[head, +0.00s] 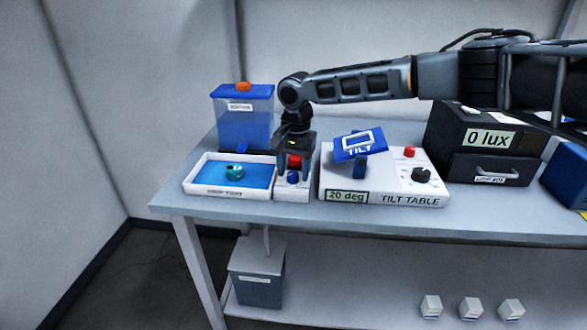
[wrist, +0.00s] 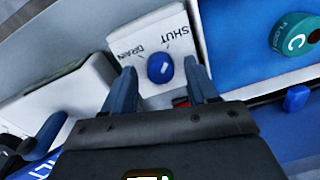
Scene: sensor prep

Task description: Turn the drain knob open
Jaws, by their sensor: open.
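The drain knob is a round blue knob on a white box (head: 292,194) between the tray and the tilt table. In the wrist view the blue knob (wrist: 158,68) sits beside the printed words DRAIN and SHUT and bears a small pale mark. I cannot tell surely which word the mark faces. It also shows in the head view as a blue knob (head: 293,177). My gripper (wrist: 161,66) is open and points down, one finger on each side of the knob. I cannot tell whether either finger touches it.
A white tray (head: 228,191) with blue inside and a teal float (head: 234,170) stands left. A blue-lidded tank (head: 243,120) is behind it. The tilt table (head: 384,190) stands close on the right. A red part (head: 295,161) is near my fingers.

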